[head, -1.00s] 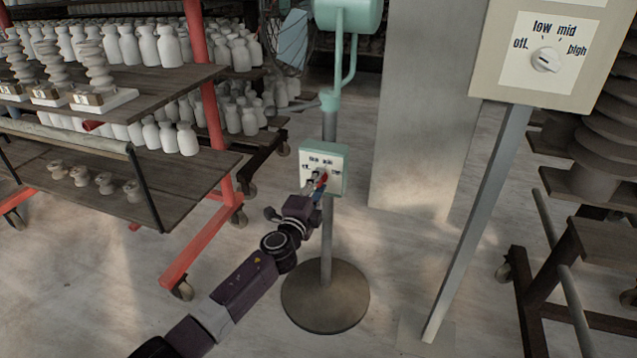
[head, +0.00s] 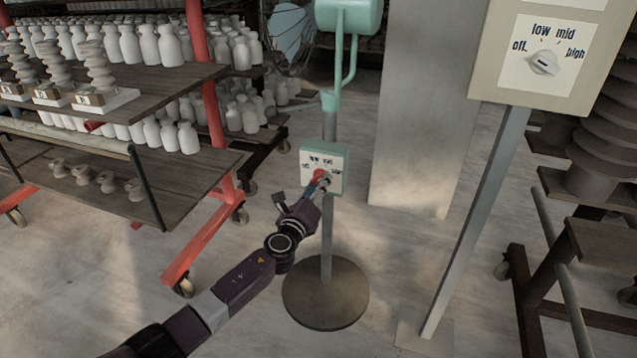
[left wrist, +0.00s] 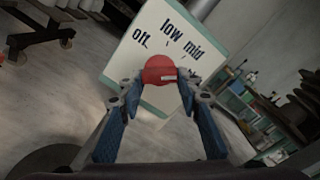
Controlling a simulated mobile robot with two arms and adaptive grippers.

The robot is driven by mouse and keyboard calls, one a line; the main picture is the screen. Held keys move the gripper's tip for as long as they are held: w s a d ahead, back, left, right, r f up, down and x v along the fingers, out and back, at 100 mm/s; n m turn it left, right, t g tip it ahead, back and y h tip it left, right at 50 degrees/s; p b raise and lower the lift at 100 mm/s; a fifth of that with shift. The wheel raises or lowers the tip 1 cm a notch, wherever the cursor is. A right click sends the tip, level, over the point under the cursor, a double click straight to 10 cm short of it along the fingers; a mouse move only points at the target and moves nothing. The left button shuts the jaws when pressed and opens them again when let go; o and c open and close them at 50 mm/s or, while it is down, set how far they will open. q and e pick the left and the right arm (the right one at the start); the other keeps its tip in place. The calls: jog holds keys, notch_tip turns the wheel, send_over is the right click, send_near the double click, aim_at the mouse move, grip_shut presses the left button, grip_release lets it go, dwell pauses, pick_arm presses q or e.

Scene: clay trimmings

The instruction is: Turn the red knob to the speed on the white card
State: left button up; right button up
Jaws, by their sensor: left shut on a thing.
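The red knob (head: 319,174) sits on the white face of a small green control box (head: 338,158) on a post. In the left wrist view the red knob (left wrist: 160,70) is round with a pale mark on its right side, and "off", "low" and "mid" are readable beside it. My left gripper (left wrist: 163,88) is shut on the knob, one blue-padded finger on each side. The white card (head: 520,70) on the right panel shows off, low, mid and high around a white dial with a dark line; its exact setting is hard to tell. My right gripper is not in view.
The box's post stands on a round brown base (head: 325,295). A rack of white bottles (head: 125,45) with red uprights (head: 207,80) stands at left. A grey post (head: 480,210) holds the card panel. Clear floor lies between.

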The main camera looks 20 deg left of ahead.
pick_arm(q)
jog(key=shift+f+m+p, duration=0.2)
jog(key=shift+m+p, duration=0.15)
jog(key=shift+m, duration=1.55)
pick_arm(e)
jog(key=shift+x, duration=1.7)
pick_arm(q)
jog(key=shift+a, duration=0.1)
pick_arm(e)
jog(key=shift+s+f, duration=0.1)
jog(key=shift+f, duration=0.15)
pick_arm(q)
jog(key=o, duration=1.2)
jog(key=shift+c, duration=0.2)
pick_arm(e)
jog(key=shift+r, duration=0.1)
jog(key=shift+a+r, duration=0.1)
pick_arm(q)
jog(key=s, duration=1.2)
jog(key=shift+a, duration=0.2)
